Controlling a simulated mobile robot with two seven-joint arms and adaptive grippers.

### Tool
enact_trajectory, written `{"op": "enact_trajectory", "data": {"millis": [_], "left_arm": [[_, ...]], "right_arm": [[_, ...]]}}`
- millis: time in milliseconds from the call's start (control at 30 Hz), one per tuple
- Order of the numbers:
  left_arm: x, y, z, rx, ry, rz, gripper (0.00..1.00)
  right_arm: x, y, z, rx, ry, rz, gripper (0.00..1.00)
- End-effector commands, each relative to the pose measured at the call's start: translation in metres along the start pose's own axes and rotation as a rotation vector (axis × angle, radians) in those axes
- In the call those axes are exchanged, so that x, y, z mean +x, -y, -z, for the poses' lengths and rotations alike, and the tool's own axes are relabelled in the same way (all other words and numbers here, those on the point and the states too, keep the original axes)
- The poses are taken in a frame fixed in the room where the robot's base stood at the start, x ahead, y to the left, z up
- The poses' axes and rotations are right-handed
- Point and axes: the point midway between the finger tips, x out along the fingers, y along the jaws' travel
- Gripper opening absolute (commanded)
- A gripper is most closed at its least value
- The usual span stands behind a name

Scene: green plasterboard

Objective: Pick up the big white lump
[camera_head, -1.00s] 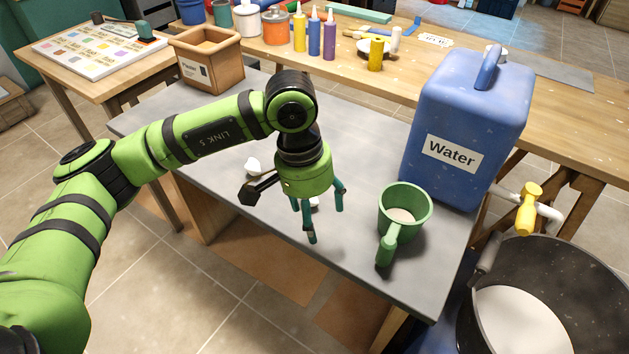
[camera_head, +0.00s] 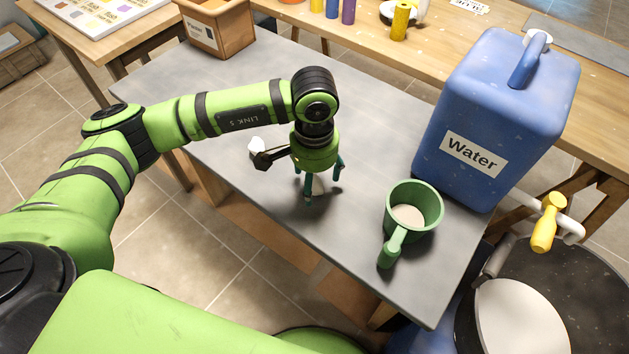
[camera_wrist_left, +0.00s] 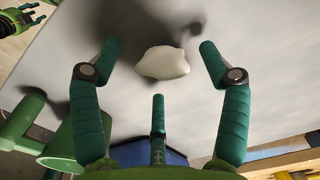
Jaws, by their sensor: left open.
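A rounded white lump (camera_wrist_left: 162,63) lies on the grey table and shows between the fingers of my left gripper (camera_wrist_left: 158,75) in the left wrist view. The fingers are spread around it and look apart from it. In the head view my left gripper (camera_head: 317,190) points down at the tabletop, and its hand hides the spot beneath. I cannot compare the lumps' sizes. My right gripper (camera_wrist_left: 25,18) shows at the wrist view's upper left corner; its jaw state is unclear.
A green cup (camera_head: 427,207) with pale contents stands to the right of my left gripper. A blue water container (camera_head: 475,110) stands behind it. A brown box (camera_head: 218,28) is at the far left. A dark bucket (camera_head: 575,285) is at lower right. The grey table (camera_head: 370,125) has free room.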

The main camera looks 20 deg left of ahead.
Motion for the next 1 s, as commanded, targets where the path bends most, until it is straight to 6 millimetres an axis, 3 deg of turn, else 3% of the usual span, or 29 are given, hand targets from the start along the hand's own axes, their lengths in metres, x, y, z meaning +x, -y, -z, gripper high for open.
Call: {"op": "enact_trajectory", "data": {"millis": [100,200,233,300,400,800,1000], "left_arm": [[0.001,0.000,0.001,0.000,-0.002,0.001,0.76],[0.001,0.000,0.000,0.000,-0.002,0.001,0.76],[0.001,0.000,0.000,0.000,-0.001,0.000,0.68],[0.001,0.000,0.000,0.000,-0.001,0.000,0.40],[0.001,0.000,0.000,0.000,-0.001,0.000,0.07],[-0.001,0.000,0.001,0.000,-0.001,-0.001,0.06],[-0.016,0.000,0.002,-0.001,-0.006,0.000,0.06]], "right_arm": [[0.000,-0.002,0.018,0.000,-0.031,-0.003,0.40],[0.001,-0.003,0.021,0.000,-0.035,-0.004,0.40],[0.001,-0.003,0.020,0.000,-0.034,-0.004,0.40],[0.001,-0.003,0.018,0.000,-0.031,-0.004,0.40],[0.001,-0.002,0.014,0.000,-0.023,-0.003,0.40],[0.001,0.000,0.002,-0.001,-0.003,0.000,0.40],[0.008,-0.001,0.002,-0.001,-0.005,-0.001,0.40]]}}
